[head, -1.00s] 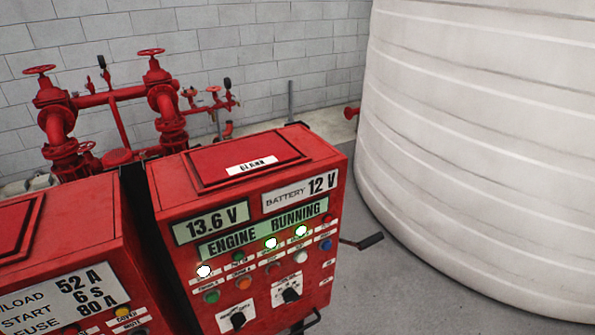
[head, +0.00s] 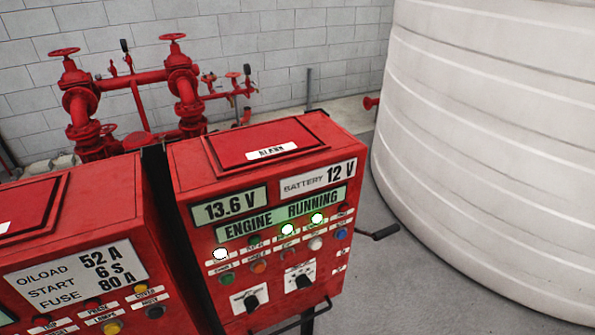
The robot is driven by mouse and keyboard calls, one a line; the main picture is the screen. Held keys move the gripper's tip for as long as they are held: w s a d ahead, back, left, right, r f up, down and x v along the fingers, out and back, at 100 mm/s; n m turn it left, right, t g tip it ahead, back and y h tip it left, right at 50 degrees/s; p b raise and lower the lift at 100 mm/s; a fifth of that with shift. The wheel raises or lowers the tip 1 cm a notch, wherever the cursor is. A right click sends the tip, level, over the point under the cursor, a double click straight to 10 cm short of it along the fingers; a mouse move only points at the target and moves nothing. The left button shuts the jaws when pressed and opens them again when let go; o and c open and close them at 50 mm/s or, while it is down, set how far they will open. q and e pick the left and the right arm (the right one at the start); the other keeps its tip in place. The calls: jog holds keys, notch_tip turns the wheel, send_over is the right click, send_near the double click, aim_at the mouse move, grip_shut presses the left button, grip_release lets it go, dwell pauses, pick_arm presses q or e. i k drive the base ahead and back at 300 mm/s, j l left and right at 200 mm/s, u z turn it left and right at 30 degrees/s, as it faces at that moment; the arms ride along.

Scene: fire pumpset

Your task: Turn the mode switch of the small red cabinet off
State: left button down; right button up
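The small red cabinet (head: 262,185) stands in the middle of the head view, its sloped front panel facing me. The panel reads 13.6 V, BATTERY 12 V and ENGINE RUNNING. Below are rows of coloured buttons and lamps, three of them lit white. Two black rotary switches sit on white plates near the bottom: a left one (head: 251,302) and a right one (head: 303,281). Their labels are too small to read, so I cannot tell which is the mode switch. Neither of my grippers is in view.
A second red cabinet (head: 75,230) stands close on the left, with a narrow dark gap between. A black handle (head: 378,232) sticks out on the right side. A large white tank (head: 490,150) fills the right. Red pipes and valves (head: 130,100) stand behind, before a grey block wall.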

aim_at(251, 302)
jog(key=u, duration=0.5)
jog(key=i+j, duration=0.1)
jog(key=j+u, duration=0.35)
jog(key=j, duration=0.45)
